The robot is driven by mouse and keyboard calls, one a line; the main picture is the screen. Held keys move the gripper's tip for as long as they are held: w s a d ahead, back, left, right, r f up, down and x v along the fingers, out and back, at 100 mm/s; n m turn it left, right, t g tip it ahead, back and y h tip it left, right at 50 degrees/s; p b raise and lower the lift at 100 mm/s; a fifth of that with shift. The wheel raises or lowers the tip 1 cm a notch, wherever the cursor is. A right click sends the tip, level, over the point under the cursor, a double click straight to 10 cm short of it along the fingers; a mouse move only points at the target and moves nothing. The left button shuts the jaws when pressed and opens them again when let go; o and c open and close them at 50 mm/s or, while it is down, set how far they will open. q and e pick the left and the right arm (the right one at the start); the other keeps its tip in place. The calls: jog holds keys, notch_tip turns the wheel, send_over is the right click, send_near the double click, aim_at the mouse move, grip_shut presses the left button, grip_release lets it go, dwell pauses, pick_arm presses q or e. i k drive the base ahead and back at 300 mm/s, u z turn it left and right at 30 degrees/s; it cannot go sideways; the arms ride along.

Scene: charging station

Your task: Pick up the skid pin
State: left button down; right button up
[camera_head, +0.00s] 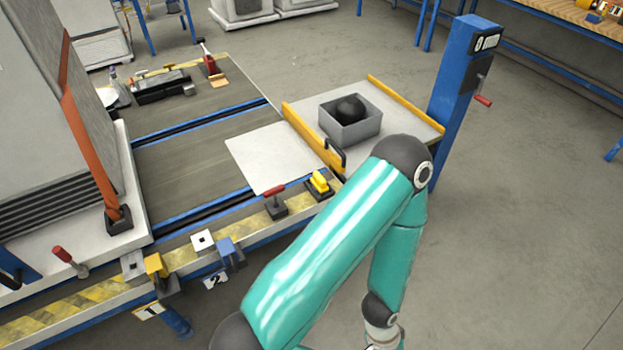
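I cannot tell for certain which part is the skid pin. Small candidates sit along the station's front rail: a red-handled piece on a dark base (275,201), a yellow piece on a black base (319,184), a blue block (230,251), a yellow block (157,267) and a red-handled pin (66,258) at the far left. None is held in view. One teal arm of mine crosses the lower middle and bends down at its elbow. Its wrist is cut off at the bottom edge. Neither gripper shows.
A grey box (349,131) holding a dark round object stands on a pale platform with yellow side bars. A blue post (455,85) with a red-handled crank stands at its right. A large grey cabinet (40,110) fills the left. The floor at right is clear.

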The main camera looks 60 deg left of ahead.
aim_at(274, 192)
jog(key=z, duration=0.2)
jog(key=i, duration=0.9)
jog(key=u, duration=1.2)
jog(key=i, duration=0.2)
jog(key=u, duration=2.65)
jog(key=k, duration=0.5)
jog(key=u, duration=0.3)
jog(key=i, duration=1.55)
jog(key=z, duration=0.35)
